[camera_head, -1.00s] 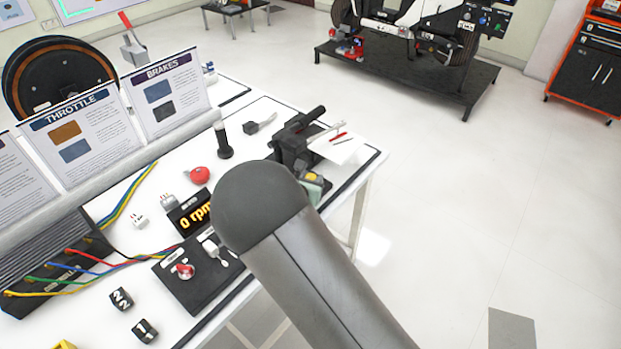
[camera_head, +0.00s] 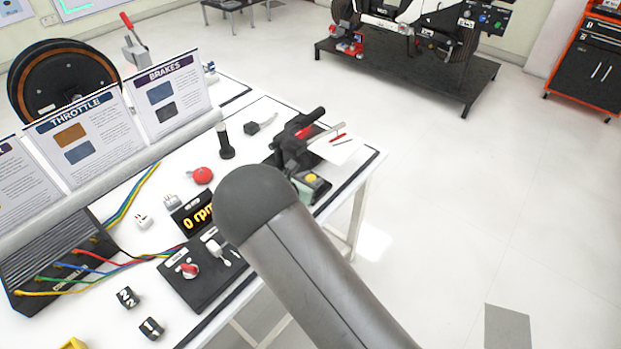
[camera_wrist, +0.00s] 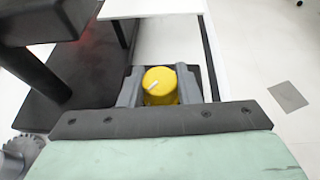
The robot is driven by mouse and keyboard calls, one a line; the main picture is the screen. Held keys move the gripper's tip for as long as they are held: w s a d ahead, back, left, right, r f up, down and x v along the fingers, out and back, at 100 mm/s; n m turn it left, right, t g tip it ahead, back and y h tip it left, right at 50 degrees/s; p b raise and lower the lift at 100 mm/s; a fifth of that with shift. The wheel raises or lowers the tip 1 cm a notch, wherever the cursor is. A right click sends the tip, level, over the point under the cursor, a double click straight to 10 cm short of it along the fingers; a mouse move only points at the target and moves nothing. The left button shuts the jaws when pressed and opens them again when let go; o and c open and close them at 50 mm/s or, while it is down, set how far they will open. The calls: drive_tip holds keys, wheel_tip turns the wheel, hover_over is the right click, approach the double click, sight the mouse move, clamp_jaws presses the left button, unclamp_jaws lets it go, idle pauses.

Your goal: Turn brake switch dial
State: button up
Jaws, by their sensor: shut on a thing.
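The yellow dial (camera_wrist: 160,86) with a pale pointer line on its top sits on a dark base in the wrist view. The grey fingers of my gripper (camera_wrist: 160,95) stand on either side of it, shut on it. In the head view my pale green gripper (camera_head: 311,188) is at the table's right end, with the yellow dial (camera_head: 311,178) just showing. It is beside the black brake lever assembly (camera_head: 297,142). My arm hides part of this area.
A black panel with a red knob (camera_head: 188,270), a lit rpm display (camera_head: 193,215) and a red button (camera_head: 202,175) lie to the left on the white table. The dark brake assembly (camera_wrist: 40,60) is close on the left in the wrist view. Open floor lies to the right.

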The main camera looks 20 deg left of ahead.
drive_tip(key=o, duration=0.7)
drive_tip(key=b+v, duration=0.1)
drive_tip(key=v, duration=1.6)
drive_tip(key=shift+s+r, duration=0.1)
drive_tip(key=shift+s, duration=0.1)
